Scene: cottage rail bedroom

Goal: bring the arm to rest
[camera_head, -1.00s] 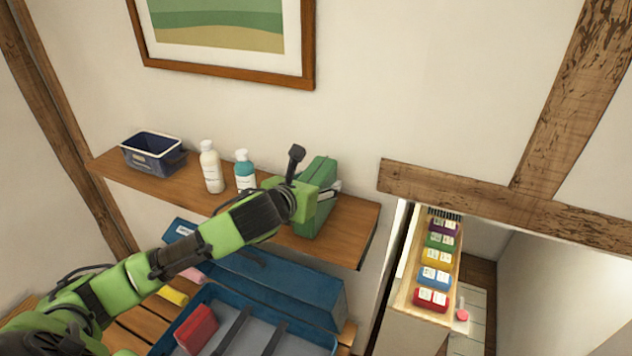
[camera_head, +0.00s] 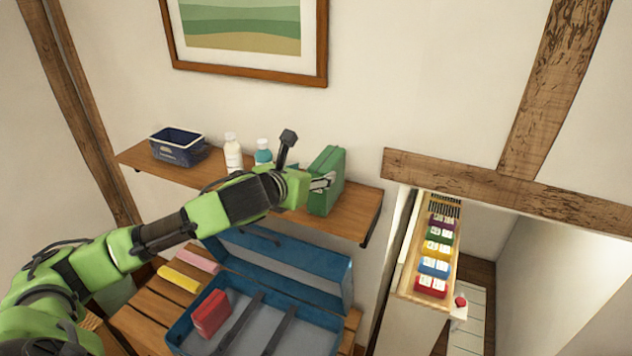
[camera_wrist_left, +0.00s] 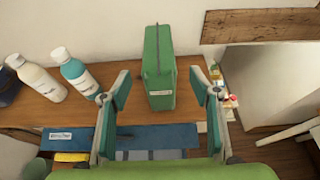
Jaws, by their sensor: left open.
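My left gripper (camera_head: 322,183) reaches in from the left, in front of the wall shelf (camera_head: 358,209). In the left wrist view its two fingers (camera_wrist_left: 160,100) are spread wide with nothing between the tips. A green case (camera_head: 328,180) stands upright on the shelf just beyond the fingers; it also shows in the left wrist view (camera_wrist_left: 159,70), with a gap to each finger. My right gripper does not show in either view.
A dark blue bin (camera_head: 177,147), a white bottle (camera_head: 233,153) and a teal bottle (camera_head: 263,153) share the shelf. Pink (camera_head: 191,260) and yellow (camera_head: 178,279) rolls lie on the slatted wood.

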